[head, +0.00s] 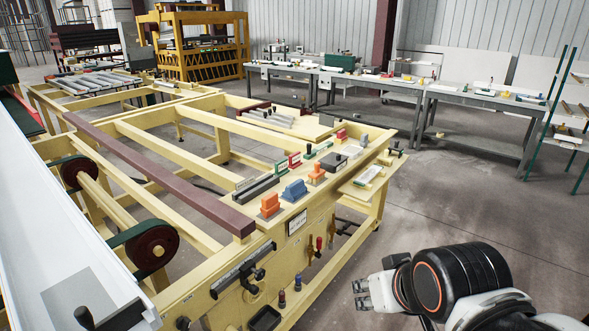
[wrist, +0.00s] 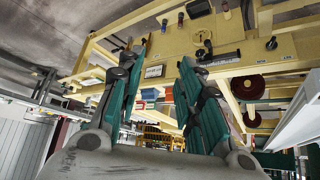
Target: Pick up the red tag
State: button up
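A small upright red tag (head: 294,160) with a pale label stands on the shelf of the yellow frame table (head: 262,262), in the head view. It stands beside a similar green tag (head: 281,167). Another small red piece (head: 341,135) lies farther back on the same shelf; I cannot tell whether it is a tag. My gripper (head: 360,293) is off the table's right side, well apart from the red tag. In the wrist view my gripper (wrist: 160,58) has its two green fingers spread with nothing between them. I cannot make out the red tag in the wrist view.
A maroon beam (head: 150,172) lies across the frame. Grey workbenches (head: 470,98) stand at the back. Bare floor (head: 450,205) lies right of the table.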

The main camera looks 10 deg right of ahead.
aim_at(294, 160)
jog(key=i+l, duration=0.15)
jog(key=i, duration=0.4)
jog(key=i+l+u, duration=0.1)
jog(key=i, duration=0.45)
jog(key=i+l+u, duration=0.1)
jog(key=i, duration=0.4)
jog(key=i+l, duration=0.3)
jog(key=i, duration=0.25)
